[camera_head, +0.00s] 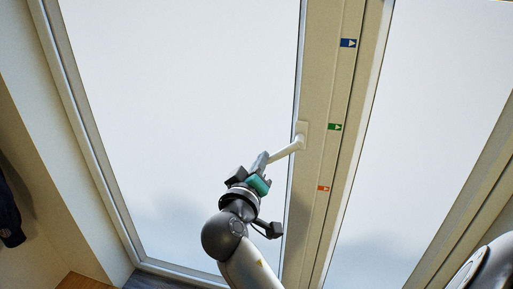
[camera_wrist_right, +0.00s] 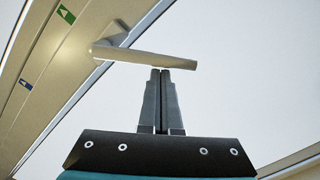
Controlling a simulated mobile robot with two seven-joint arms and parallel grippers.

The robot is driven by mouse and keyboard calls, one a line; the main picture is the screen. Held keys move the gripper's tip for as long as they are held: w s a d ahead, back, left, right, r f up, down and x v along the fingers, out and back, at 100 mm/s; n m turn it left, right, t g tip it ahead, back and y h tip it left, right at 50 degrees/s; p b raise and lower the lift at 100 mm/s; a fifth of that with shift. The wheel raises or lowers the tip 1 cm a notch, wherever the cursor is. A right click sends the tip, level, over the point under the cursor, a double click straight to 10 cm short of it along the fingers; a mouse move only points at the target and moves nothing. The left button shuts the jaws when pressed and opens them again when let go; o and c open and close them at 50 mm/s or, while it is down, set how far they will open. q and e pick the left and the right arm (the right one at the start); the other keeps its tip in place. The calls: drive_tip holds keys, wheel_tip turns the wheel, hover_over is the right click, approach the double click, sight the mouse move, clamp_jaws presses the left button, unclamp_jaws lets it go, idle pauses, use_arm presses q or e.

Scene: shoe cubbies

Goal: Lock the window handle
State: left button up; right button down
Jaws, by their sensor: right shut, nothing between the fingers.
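The white window handle (camera_head: 287,149) is a lever on the window's cream middle post. In the head view it points down and to the left from its mount, level with the green marker. In the wrist view the lever (camera_wrist_right: 146,58) reaches right from its mount. My right gripper (camera_head: 263,160) is shut and empty. Its fingertips (camera_wrist_right: 160,72) are at the lever's lower edge near the free end; I cannot tell whether they touch. My left gripper is not in view.
The post carries a blue arrow marker (camera_head: 348,43), a green arrow marker (camera_head: 335,127) and an orange marker (camera_head: 323,188). Large bright panes lie on both sides of the post. A dark garment (camera_head: 9,212) hangs at the far left.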

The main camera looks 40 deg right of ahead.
drive_tip(key=s+d+f+n+p, duration=0.3)
drive_tip(key=s+f+n+p, duration=0.1)
drive_tip(key=n, duration=0.5)
drive_tip(key=shift+s+d+f+n+h, duration=0.15)
drive_tip(key=shift+d+f+n+h, duration=0.1)
drive_tip(key=shift+d+n+h, duration=0.05)
idle(0.6)
